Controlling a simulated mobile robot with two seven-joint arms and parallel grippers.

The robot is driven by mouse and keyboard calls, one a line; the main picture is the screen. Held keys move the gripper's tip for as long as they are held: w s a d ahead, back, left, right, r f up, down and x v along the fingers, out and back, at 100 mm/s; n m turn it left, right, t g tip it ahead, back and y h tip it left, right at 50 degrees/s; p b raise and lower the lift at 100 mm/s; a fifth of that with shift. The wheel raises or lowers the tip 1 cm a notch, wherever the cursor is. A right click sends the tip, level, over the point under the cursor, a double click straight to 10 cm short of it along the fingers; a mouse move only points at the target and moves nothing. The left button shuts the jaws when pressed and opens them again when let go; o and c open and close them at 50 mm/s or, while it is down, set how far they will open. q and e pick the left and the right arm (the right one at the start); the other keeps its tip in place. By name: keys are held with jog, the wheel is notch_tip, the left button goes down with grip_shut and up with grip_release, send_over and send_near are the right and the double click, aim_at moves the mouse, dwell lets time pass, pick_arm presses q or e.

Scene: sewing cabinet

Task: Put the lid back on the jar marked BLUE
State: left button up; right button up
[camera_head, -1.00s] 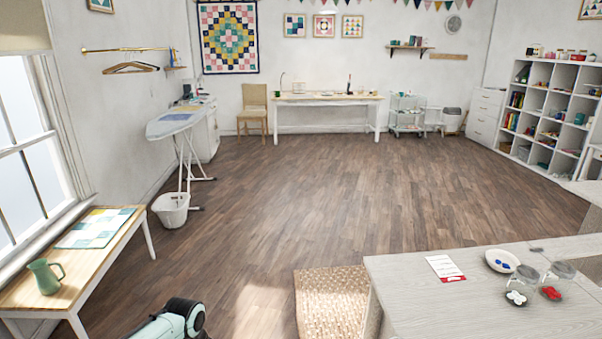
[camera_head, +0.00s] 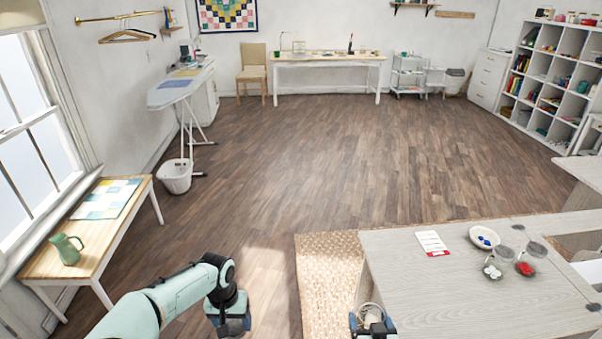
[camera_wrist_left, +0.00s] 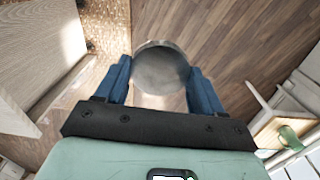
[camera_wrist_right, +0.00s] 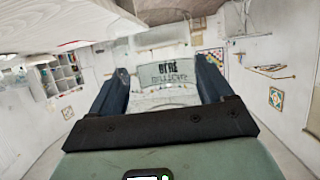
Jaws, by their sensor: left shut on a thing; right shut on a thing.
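My left gripper (camera_head: 228,325) hangs low left of the table. In the left wrist view it is shut on a round grey lid (camera_wrist_left: 162,68) between its blue fingers (camera_wrist_left: 160,85). My right gripper (camera_head: 373,328) is at the table's front left corner. It is shut on a clear glass jar (camera_head: 369,312), which also shows in the right wrist view (camera_wrist_right: 163,73) with dark printed lettering, hard to read. The lid and jar are well apart. A white dish (camera_head: 484,238) with blue pieces stands on the table (camera_head: 440,290).
Two other glass jars stand on the table, one with white pieces (camera_head: 492,271) and one with red pieces (camera_head: 525,268). A white and red card (camera_head: 432,243) lies near them. A woven mat (camera_head: 322,280) lies left of the table. The floor (camera_head: 300,180) beyond is open.

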pick_arm(q)
jog(key=shift+r, duration=0.15)
pick_arm(e)
jog(key=shift+r, duration=0.2)
dwell(0.3)
jog(key=w+a+f+n+g+y, duration=0.2)
jog(key=a+n+y, duration=0.6)
jog(key=a, duration=0.5)
jog(key=shift+a+f+g+y, duration=0.35)
jog(key=shift+f+g, duration=0.25)
jog(key=shift+f, duration=0.35)
pick_arm(q)
jog(key=shift+w, duration=0.1)
jog(key=w+d+r+m, duration=0.1)
jog(key=d+r+m, duration=0.2)
jog(key=d, duration=0.7)
jog(key=d+r+m, duration=0.4)
jog(key=d+r, duration=0.3)
jog(key=d, duration=0.4)
jog(key=shift+w+d+r, duration=0.15)
jog(key=shift+w+r, duration=0.2)
jog(key=shift+f, duration=2)
